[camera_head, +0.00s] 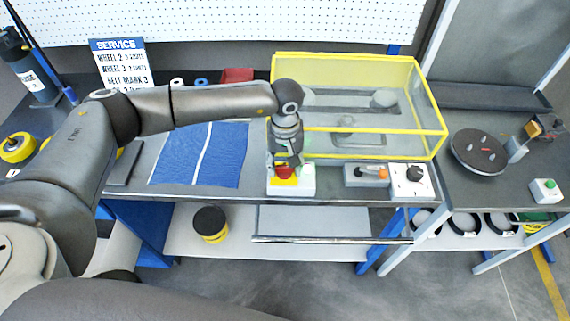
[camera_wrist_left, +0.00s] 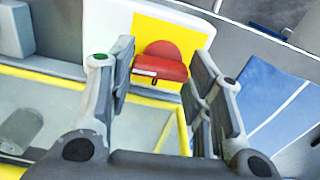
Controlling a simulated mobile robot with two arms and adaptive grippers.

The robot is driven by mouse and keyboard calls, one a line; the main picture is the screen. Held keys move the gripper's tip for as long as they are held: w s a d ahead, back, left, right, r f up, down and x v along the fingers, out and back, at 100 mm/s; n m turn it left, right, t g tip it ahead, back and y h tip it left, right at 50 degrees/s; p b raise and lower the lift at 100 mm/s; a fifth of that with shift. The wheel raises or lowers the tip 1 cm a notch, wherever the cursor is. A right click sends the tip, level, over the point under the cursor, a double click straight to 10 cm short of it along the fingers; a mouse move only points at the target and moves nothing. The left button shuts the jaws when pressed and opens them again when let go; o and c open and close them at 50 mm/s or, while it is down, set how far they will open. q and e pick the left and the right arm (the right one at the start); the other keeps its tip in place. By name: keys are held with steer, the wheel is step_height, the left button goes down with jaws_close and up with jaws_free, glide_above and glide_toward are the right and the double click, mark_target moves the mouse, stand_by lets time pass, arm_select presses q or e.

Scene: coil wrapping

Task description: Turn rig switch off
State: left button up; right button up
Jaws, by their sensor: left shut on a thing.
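The rig switch (camera_head: 285,172) is a red knob on a yellow plate, part of a white box (camera_head: 308,187) at the bench's front edge. The left wrist view shows the red knob (camera_wrist_left: 161,66) between the two fingers, with a small dark slot or mark on it. My left gripper (camera_head: 286,160) points down from above and is shut on the knob. The gripper partly hides the knob and plate in the head view. A green part (camera_head: 307,168) shows on the box beside the plate. My right gripper is not in view.
A clear enclosure with a yellow frame (camera_head: 436,131) stands behind and right of the switch. A box with an orange button (camera_head: 367,175) and a white dial box (camera_head: 410,180) sit to the right. A blue cloth (camera_head: 222,158) lies left. A turntable (camera_head: 479,152) is farther right.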

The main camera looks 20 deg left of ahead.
arm_select(q)
steer(key=n+b, duration=0.5)
steer(key=b, duration=0.1)
steer(key=n+b, duration=0.6)
steer(key=b, duration=0.1)
steer(key=shift+w+a+f, duration=0.1)
steer(key=shift+f, duration=0.1)
steer(key=n+b, duration=0.2)
steer(key=n, duration=0.1)
steer(key=shift+r+n+b, duration=0.1)
steer(key=shift+n+b, duration=0.2)
steer(key=shift+r+n+b, duration=0.15)
steer(key=shift+n+b, duration=0.65)
steer(key=shift+n, duration=0.5)
steer(key=o, duration=1)
